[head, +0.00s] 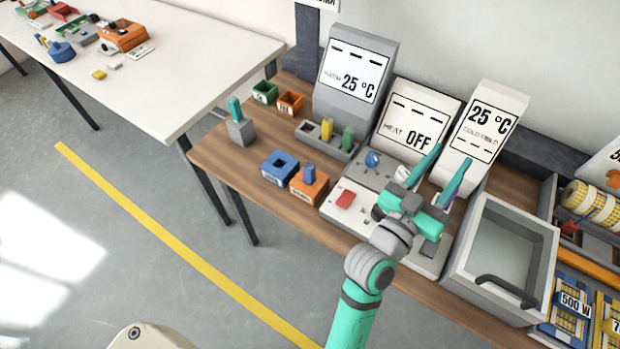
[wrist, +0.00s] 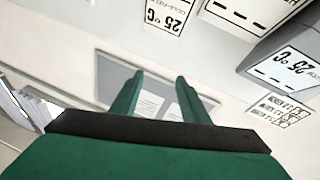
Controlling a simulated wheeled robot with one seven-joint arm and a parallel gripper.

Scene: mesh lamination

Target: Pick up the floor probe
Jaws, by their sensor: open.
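No thing in view carries a legible floor probe label, so I cannot tell which it is. Several peg-like pieces stand on the wooden bench in the head view: a teal one (head: 235,108) in a grey block, a yellow one (head: 326,129) and a green one (head: 347,138) in a grey rack, and a blue one (head: 309,173) in an orange block. My gripper (head: 455,153) is open and raised over the bench's right half, apart from these pieces. Its two fingers also show in the wrist view (wrist: 160,76), with nothing between them.
Display units reading 25 °C (head: 352,75), OFF (head: 418,118) and 25 °C (head: 485,132) line the bench's back. A white table (head: 190,60) with parts stands left.

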